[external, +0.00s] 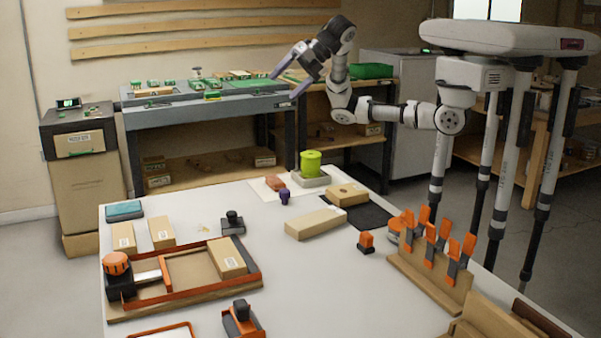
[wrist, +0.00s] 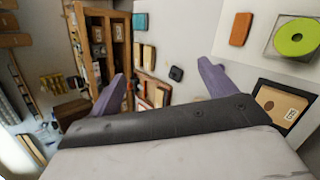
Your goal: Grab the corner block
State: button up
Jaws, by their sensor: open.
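Several tan blocks are in view, and I cannot tell for certain which is the corner block. One tan block (external: 228,257) lies in the right corner of the orange-edged wooden fixture (external: 184,272). Two more, a left one (external: 123,238) and a right one (external: 162,232), stand behind the fixture. A long tan block (external: 315,223) lies mid-table, and a tan block with a hole (external: 347,194) lies on a black mat; it also shows in the wrist view (wrist: 278,102). My gripper (external: 284,86) is open and empty, raised above the far side of the table; its purple fingers show in the wrist view (wrist: 163,72).
A lime green cylinder (external: 311,163) sits in a grey tray beside a reddish-brown block (external: 275,183). An orange-clipped wooden rack (external: 430,278) stands at the right. A teal box (external: 124,210) lies at the far left corner.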

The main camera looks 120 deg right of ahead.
jog(key=w+a+r+m+t, duration=0.1)
jog(key=w+r+m+t, duration=0.2)
jog(key=w+r+m, duration=0.4)
jog(key=m+g, duration=0.8)
jog(key=m, duration=1)
send_over(234, 212)
jog(key=s+a, duration=0.2)
jog(key=s, duration=0.2)
notch_tip(234, 212, down, 25)
jog(key=shift+y, duration=0.3)
jog(key=p+x, duration=0.1)
jog(key=x, duration=0.2)
jog(key=p+x, duration=0.1)
jog(key=x, duration=0.3)
jog(key=shift+a+f, duration=0.2)
jog(key=shift+f, duration=0.15)
jog(key=shift+d+p+x, duration=0.15)
jog(key=shift+p+x, duration=0.25)
jog(key=shift+x, duration=1.1)
jog(key=shift+d+p+x, duration=0.15)
jog(key=shift+p+x, duration=0.2)
jog(key=shift+x, duration=1.2)
jog(key=shift+c, duration=0.4)
jog(key=shift+r, duration=0.1)
jog(key=c, duration=1.1)
